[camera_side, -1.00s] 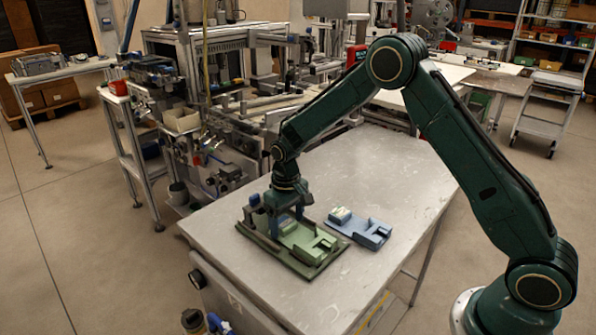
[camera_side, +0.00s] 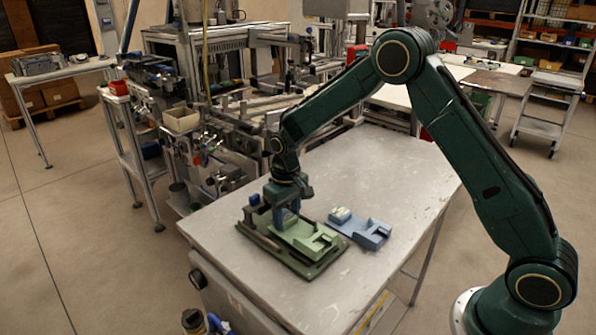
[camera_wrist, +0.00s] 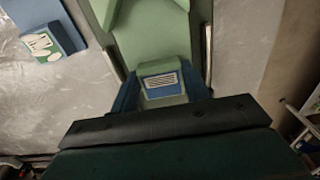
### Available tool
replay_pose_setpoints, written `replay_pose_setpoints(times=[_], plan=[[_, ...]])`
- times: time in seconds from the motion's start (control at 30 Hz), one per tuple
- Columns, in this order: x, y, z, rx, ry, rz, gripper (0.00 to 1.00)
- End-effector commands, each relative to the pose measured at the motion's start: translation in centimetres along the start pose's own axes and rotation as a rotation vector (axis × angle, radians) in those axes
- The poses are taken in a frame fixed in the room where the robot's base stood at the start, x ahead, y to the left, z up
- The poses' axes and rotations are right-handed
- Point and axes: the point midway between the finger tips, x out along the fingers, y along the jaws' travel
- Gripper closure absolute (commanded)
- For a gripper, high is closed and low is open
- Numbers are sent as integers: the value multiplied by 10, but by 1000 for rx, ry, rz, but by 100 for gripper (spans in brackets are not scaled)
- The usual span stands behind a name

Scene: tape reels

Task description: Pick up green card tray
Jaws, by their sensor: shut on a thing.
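The green card tray (camera_side: 312,239) is light green and sits just above a darker green base plate (camera_side: 318,270) at the front of the table. My gripper (camera_side: 287,220) points down at its far left end and is shut on it. In the wrist view the green tray (camera_wrist: 150,38) runs up from between the two blue fingers of my gripper (camera_wrist: 163,92). A grey label with dark lines (camera_wrist: 161,80) shows on the tray near the fingers. The tray's underside is hidden.
A blue tray (camera_side: 368,232) lies on the table (camera_side: 385,180) just right of the green one, with a green and white card (camera_side: 341,214) at its end. The table's far right is clear.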

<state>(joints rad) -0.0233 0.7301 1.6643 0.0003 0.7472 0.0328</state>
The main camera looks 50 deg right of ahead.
Motion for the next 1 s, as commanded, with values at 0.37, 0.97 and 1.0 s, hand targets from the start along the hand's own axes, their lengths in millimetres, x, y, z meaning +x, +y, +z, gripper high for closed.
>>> replay_pose_setpoints(times=[0.37,0.97,1.0], plan=[[-69,0,-1,0,5,0,81],[-173,0,0,0,1,0,81],[-176,0,0,0,2,0,81]])
